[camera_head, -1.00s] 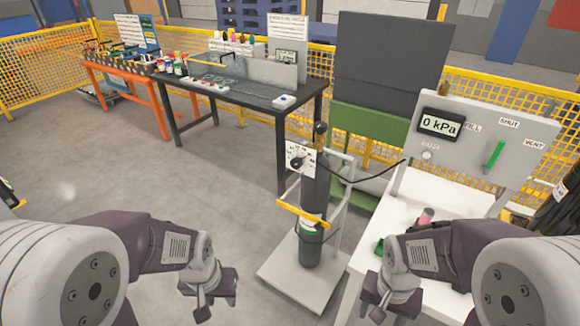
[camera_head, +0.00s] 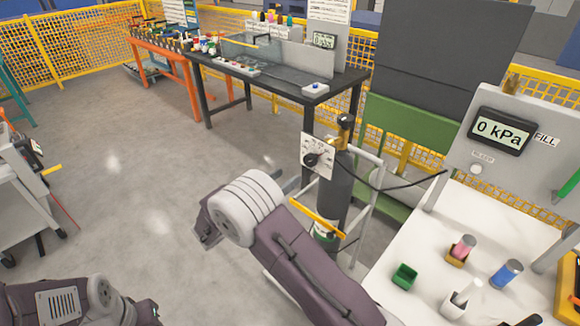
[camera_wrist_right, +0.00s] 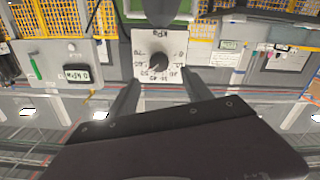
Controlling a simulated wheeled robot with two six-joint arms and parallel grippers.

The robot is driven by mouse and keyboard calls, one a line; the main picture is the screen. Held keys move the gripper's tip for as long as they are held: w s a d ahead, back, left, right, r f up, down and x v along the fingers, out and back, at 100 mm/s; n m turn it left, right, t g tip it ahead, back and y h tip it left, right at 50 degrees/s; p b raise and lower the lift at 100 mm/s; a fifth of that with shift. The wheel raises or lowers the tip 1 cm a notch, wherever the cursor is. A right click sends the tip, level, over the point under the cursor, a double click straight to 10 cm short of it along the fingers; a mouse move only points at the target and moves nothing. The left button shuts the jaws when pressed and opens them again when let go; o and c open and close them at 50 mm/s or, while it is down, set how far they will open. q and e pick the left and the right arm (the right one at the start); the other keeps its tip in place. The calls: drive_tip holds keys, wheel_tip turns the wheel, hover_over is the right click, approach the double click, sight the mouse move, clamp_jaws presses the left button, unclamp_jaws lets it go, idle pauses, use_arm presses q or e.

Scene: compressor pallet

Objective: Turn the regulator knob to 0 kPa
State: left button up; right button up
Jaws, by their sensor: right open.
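The black regulator knob (camera_head: 311,159) sits on a white dial plate (camera_head: 325,141) on the dark gas cylinder (camera_head: 334,195). In the right wrist view the knob (camera_wrist_right: 158,63) shows upside down, in the middle of its plate (camera_wrist_right: 145,42). My right gripper (camera_wrist_right: 160,80) is open, its fingers on either side of the knob in that picture and apparently short of it. In the head view my right wrist mostly hides this gripper (camera_head: 284,178), left of the plate. My left gripper (camera_head: 148,310) is at the bottom left, its jaws unclear. The display (camera_head: 502,131) reads 0 kPa.
A black hose (camera_head: 400,188) runs from the cylinder to the panel (camera_head: 475,165). A white table (camera_head: 430,230) at the right holds a green box (camera_head: 404,276) and small containers. A black workbench (camera_head: 275,78) stands behind.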

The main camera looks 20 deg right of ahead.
sight(308, 162)
drive_tip(key=p+x, duration=0.1)
drive_tip(key=x, duration=0.8)
drive_tip(key=shift+d+p, duration=0.15)
drive_tip(key=shift+p, duration=0.2)
clamp_jaws()
